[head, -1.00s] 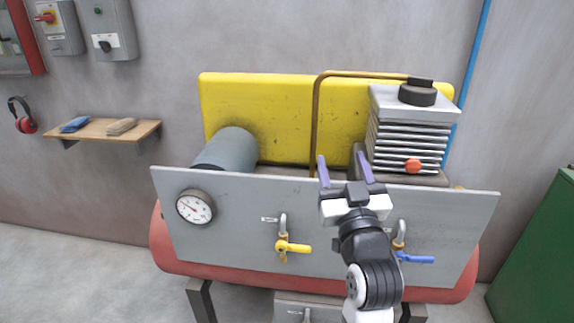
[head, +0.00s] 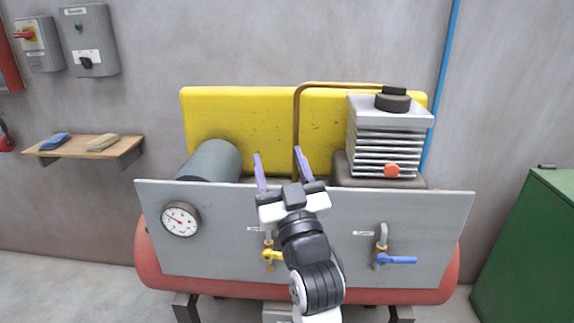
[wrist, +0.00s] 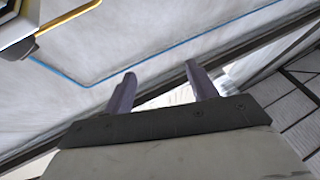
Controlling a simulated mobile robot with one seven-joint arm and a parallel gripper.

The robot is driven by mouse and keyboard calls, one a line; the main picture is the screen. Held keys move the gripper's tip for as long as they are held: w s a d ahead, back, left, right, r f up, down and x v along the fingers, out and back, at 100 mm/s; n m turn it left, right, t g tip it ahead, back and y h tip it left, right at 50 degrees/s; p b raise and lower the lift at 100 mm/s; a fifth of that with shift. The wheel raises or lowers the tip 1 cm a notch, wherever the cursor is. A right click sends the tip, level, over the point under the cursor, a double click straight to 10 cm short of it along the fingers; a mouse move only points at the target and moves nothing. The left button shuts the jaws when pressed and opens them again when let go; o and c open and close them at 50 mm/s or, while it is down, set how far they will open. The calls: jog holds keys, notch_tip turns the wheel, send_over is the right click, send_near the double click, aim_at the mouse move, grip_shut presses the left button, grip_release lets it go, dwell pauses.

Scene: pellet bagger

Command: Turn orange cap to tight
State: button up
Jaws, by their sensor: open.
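The orange cap (head: 392,170) is a small round knob on the front of the finned grey compressor head (head: 388,140), at the right of the machine in the head view. My gripper (head: 278,160) is open and empty. It is raised in front of the grey panel, to the left of the cap and apart from it. In the wrist view my gripper (wrist: 160,88) shows two spread purple fingers with nothing between them. The cap does not show in the wrist view.
The grey panel (head: 320,240) carries a gauge (head: 180,219), a yellow valve handle (head: 271,255) partly behind my arm, and a blue valve handle (head: 397,260). A copper pipe (head: 297,110) rises before the yellow guard (head: 230,115). A green cabinet (head: 535,250) stands at right.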

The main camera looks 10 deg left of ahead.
jog(key=m+g+h, duration=0.3)
jog(key=m+h, duration=0.2)
jog(key=h, duration=0.5)
send_near(392, 172)
jog(key=w+p, duration=0.1)
jog(key=w, duration=0.1)
jog(key=w+a, duration=0.1)
jog(key=w, duration=0.2)
jog(key=w+p, duration=0.1)
jog(key=w, duration=0.2)
jog(key=shift+w+a+f+p, duration=0.15)
jog(key=shift+f+p, duration=0.05)
jog(key=shift+p, duration=0.15)
jog(key=shift+c, duration=0.5)
